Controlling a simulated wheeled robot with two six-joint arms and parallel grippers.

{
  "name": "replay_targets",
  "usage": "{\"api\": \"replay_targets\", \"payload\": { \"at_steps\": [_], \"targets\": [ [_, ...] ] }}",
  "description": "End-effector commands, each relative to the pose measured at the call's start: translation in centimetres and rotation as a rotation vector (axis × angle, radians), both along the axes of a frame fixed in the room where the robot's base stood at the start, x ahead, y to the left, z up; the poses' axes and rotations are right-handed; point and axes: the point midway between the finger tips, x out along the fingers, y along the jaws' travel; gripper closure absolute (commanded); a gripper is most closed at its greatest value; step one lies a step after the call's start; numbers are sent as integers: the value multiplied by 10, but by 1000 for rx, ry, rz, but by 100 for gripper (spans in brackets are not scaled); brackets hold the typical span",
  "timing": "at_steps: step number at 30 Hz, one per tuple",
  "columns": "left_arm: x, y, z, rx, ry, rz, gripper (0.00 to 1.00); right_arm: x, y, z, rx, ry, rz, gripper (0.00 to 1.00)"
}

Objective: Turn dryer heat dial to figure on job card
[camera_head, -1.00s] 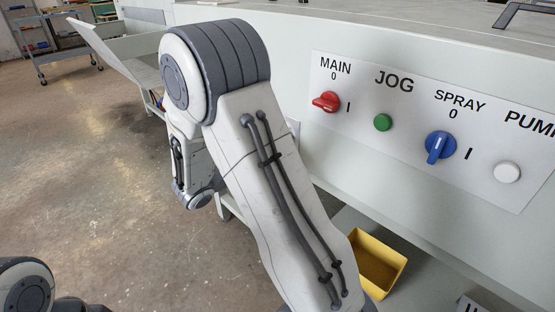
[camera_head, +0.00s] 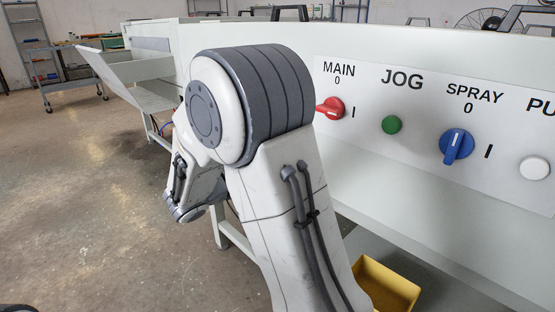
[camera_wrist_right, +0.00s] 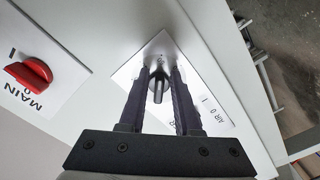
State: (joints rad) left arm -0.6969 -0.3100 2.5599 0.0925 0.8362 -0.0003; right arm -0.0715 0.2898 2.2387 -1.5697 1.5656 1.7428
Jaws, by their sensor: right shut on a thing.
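In the right wrist view, a dark dial (camera_wrist_right: 157,86) with a pointed grip sits on a white label plate (camera_wrist_right: 215,118) on the machine's side. My right gripper (camera_wrist_right: 158,72) has its two fingers around this dial and is shut on it. The plate's lettering is partly hidden by the fingers; "AIR 0" shows beside them. I cannot read the figures around the dial. In the head view my own arm hides the dial and the right gripper. No job card can be made out. My left gripper is not in view.
The machine's front panel (camera_head: 410,150) carries a red MAIN switch (camera_head: 330,108), a green JOG button (camera_head: 392,125), a blue SPRAY switch (camera_head: 457,146) and a white button (camera_head: 535,168). The red switch is also near my gripper in the wrist view (camera_wrist_right: 29,73). A yellow bin (camera_head: 388,287) is below.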

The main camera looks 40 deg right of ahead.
Motion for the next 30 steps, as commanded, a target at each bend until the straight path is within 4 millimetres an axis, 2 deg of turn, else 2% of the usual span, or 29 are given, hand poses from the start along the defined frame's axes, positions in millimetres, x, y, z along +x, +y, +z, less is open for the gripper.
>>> {"api": "replay_targets", "payload": {
  "at_steps": [2, 3, 4, 13, 17, 30],
  "targets": [
    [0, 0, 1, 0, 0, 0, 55, 4, 1, 4, -6, -9, 14, 100],
    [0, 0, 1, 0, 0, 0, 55, 4, 1, 4, -7, -9, 13, 64],
    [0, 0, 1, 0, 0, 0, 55, 4, 1, 4, -6, -9, 13, 55],
    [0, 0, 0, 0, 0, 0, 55, 2, 1, 2, -5, -3, 8, 55],
    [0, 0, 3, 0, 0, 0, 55, 2, 10, 3, -6, -3, 9, 55],
    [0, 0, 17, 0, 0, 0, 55, -3, 90, 4, -6, -4, 13, 55]
  ]
}}
